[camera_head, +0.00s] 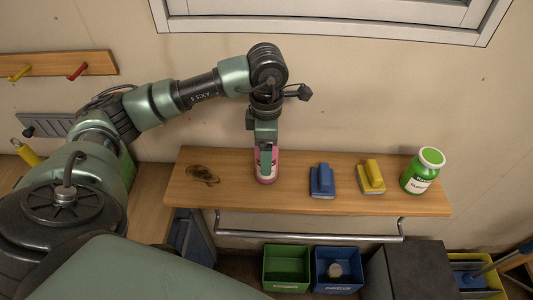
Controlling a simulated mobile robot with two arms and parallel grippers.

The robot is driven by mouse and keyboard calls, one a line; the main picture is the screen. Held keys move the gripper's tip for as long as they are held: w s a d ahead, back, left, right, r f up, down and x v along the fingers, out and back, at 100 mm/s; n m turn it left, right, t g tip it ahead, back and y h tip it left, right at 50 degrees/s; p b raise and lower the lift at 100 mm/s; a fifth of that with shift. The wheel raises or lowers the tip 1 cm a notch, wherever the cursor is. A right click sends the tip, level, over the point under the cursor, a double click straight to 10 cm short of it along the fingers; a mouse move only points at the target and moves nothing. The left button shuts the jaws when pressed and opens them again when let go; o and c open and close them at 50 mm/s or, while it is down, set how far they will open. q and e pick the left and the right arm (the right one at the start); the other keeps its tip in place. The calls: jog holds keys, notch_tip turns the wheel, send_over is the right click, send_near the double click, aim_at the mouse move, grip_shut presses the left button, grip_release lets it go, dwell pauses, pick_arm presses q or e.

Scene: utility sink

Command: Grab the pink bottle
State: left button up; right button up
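The pink bottle (268,178) stands upright on a wooden wall shelf (235,197), left of the middle of the shelf. My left gripper (265,164) points down at the bottle from above, with a finger in front of it. The gripper hides the bottle's top and part of its front. I cannot tell whether the fingers press on the bottle or are open around it. My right gripper is not in view.
A dark stain (202,175) lies left. Below are a metal rail (310,237), a green bin (286,287) and a blue bin (320,285).

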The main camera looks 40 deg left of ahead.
pick_arm(q)
jog(key=shift+f, duration=0.45)
jog(key=c, duration=1.5)
jog(key=shift+o, duration=0.2)
jog(key=shift+r, duration=0.1)
